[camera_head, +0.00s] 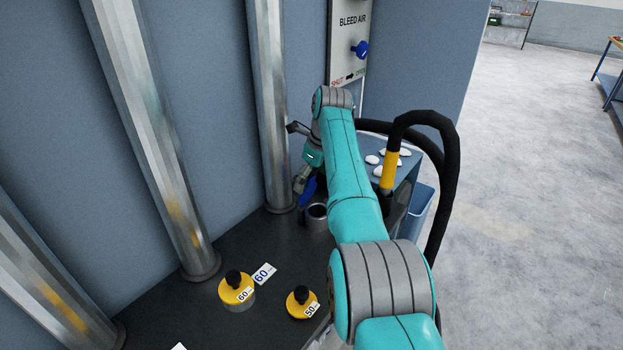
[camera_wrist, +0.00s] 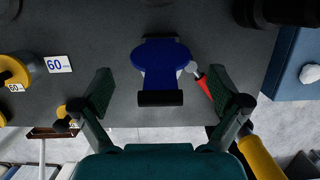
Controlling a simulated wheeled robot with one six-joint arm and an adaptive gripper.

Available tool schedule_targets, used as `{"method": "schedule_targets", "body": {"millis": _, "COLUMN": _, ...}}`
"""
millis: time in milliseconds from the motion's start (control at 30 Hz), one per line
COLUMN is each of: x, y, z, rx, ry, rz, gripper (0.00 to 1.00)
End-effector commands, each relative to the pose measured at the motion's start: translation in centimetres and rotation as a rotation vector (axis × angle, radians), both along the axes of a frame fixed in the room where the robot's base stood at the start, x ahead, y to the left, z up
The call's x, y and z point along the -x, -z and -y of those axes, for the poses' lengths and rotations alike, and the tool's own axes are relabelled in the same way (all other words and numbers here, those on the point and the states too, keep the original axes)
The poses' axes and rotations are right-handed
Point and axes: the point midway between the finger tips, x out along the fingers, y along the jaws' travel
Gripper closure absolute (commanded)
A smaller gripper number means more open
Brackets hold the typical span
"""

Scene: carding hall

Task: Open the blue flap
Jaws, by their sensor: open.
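The blue flap (camera_wrist: 160,58) is in the upper middle of the wrist view. It has a rounded blue plate, a narrower blue tab and a dark bar (camera_wrist: 160,98) at the near end. My gripper (camera_wrist: 166,86) is open, with one finger on each side of the tab and bar and visible gaps between. In the head view the blue flap (camera_head: 308,190) is a small patch beside a short grey open pipe (camera_head: 317,212). My gripper (camera_head: 299,180) is just above it there, partly hidden by my arm.
A red-handled tool (camera_wrist: 205,86) lies close to the right finger. Yellow plugs (camera_head: 237,289) and a 60 label (camera_head: 264,273) are on the dark bench. Metal pipes (camera_head: 273,110) rise at left. A blue valve handle (camera_head: 360,49) is on the wall panel.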

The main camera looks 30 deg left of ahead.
Motion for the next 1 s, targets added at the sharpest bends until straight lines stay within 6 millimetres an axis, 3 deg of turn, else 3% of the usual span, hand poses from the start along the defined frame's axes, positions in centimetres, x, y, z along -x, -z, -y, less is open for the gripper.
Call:
{"method": "schedule_targets", "body": {"millis": 267, "x": 0.0, "y": -0.9, "z": 0.2, "rx": -0.001, "ry": 0.000, "rz": 0.001, "gripper": 0.02}}
{"method": "schedule_targets", "body": {"millis": 700, "x": 0.1, "y": -8.7, "z": 2.1, "rx": -0.001, "ry": 0.000, "rz": 0.002, "gripper": 0.02}}
{"method": "schedule_targets", "body": {"millis": 1000, "x": 0.2, "y": -11.5, "z": 2.8, "rx": -0.001, "ry": 0.000, "rz": 0.000, "gripper": 0.02}}
